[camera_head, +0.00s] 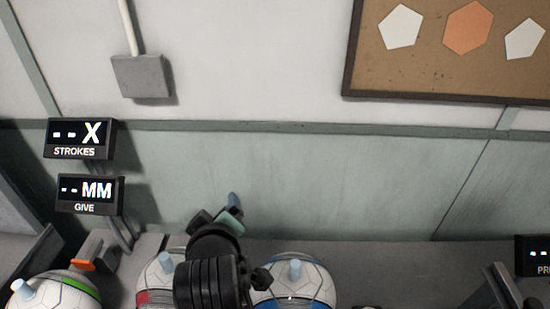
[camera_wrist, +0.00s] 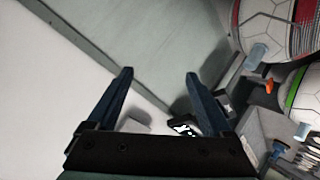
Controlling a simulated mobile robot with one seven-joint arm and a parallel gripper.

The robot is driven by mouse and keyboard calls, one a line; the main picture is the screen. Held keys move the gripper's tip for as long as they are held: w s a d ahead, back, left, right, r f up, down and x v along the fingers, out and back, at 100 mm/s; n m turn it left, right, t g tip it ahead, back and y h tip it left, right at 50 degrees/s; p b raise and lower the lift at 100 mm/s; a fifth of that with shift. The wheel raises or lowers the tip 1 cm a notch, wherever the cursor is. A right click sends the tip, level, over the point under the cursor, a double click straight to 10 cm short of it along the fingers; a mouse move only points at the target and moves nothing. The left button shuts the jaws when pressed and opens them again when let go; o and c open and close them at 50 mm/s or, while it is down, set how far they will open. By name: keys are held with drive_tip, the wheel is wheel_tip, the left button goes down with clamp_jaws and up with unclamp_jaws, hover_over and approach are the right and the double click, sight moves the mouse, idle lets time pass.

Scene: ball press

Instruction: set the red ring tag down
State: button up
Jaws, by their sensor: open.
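In the wrist view my gripper (camera_wrist: 160,75) is open, its two dark blue fingers apart with nothing between them. In the head view my gripper (camera_head: 228,212) is raised in front of the green-grey wall panel, partly hidden by my dark wrist. A red band (camera_head: 148,298) shows on a white ball (camera_head: 150,271) left of my wrist. Red also shows on a ball (camera_wrist: 266,22) at the wrist view's upper right, apart from my fingers. I cannot tell whether this red band is the ring tag; no separate red ring is visible.
A green-banded ball (camera_head: 40,294) is at left and a blue-banded ball (camera_head: 318,279) is right of my wrist. Pale pegs top the balls. STROKES (camera_head: 80,139) and GIVE (camera_head: 89,195) displays stand at left. An orange-tipped part (camera_head: 83,265) is below them.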

drive_tip(key=d+r+m+t, duration=0.3)
drive_tip(key=r+t, duration=0.2)
drive_tip(key=r, duration=0.8)
drive_tip(key=d+r+m+t, duration=0.3)
drive_tip(key=r+t, duration=0.1)
drive_tip(key=r, duration=1)
drive_tip(key=s+d+r+m+t+h, duration=0.1)
drive_tip(key=s+d+r+m+t, duration=0.1)
drive_tip(key=s+r, duration=0.4)
drive_tip(key=s+d+r+m+t+h, duration=0.1)
drive_tip(key=s+r+t, duration=0.4)
drive_tip(key=r, duration=0.5)
drive_tip(key=shift+s+d+r+m, duration=0.4)
drive_tip(key=shift+s+d+m, duration=0.2)
drive_tip(key=shift+s+d, duration=0.25)
drive_tip(key=shift+a, duration=0.2)
